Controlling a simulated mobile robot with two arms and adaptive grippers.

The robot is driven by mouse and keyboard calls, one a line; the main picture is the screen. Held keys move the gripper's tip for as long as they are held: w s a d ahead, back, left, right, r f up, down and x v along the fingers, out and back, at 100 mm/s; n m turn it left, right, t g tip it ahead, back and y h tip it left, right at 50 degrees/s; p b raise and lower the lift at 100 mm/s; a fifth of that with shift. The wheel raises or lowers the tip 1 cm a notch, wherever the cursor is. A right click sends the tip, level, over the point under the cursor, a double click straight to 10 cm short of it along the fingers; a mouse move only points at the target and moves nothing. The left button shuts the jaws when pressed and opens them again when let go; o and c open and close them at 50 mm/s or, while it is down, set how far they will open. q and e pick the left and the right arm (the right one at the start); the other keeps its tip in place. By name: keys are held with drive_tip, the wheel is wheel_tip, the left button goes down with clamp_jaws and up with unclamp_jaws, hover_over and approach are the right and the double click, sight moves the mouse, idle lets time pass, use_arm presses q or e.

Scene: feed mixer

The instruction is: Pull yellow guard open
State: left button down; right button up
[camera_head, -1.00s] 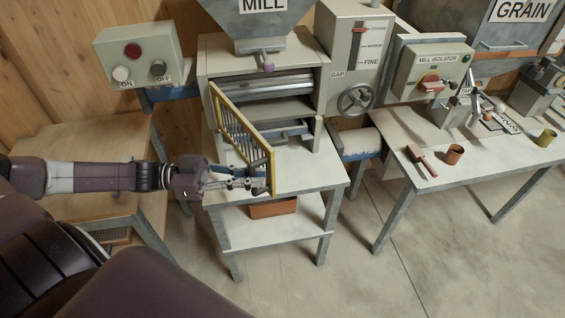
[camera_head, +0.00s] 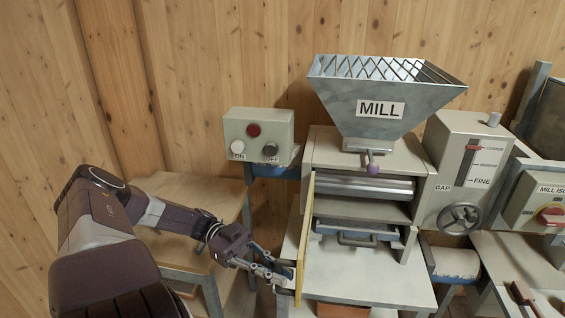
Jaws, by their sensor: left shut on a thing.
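The yellow guard (camera_head: 306,238) is swung out from the left side of the mill's front opening and shows nearly edge-on. The mill (camera_head: 385,150) stands behind it, with its metal roller (camera_head: 365,188) and a drawer with a handle (camera_head: 352,238) exposed. My left gripper (camera_head: 284,276) is at the guard's free edge, on its left side, shut on the guard. The exact finger contact is small and partly hidden. My right gripper is not in view.
A control box (camera_head: 258,135) with ON and OFF buttons stands left of the mill. A wooden table (camera_head: 190,195) is below it. The gap handwheel (camera_head: 460,218) and mill isolator (camera_head: 545,205) are at the right. The mill's lower shelf front (camera_head: 360,280) is clear.

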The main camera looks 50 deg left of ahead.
use_arm(q)
drive_tip(key=c, duration=2.3)
unclamp_jaws()
drive_tip(key=shift+o, duration=0.2)
drive_tip(key=v, duration=0.7)
drive_tip(key=shift+a, duration=0.25)
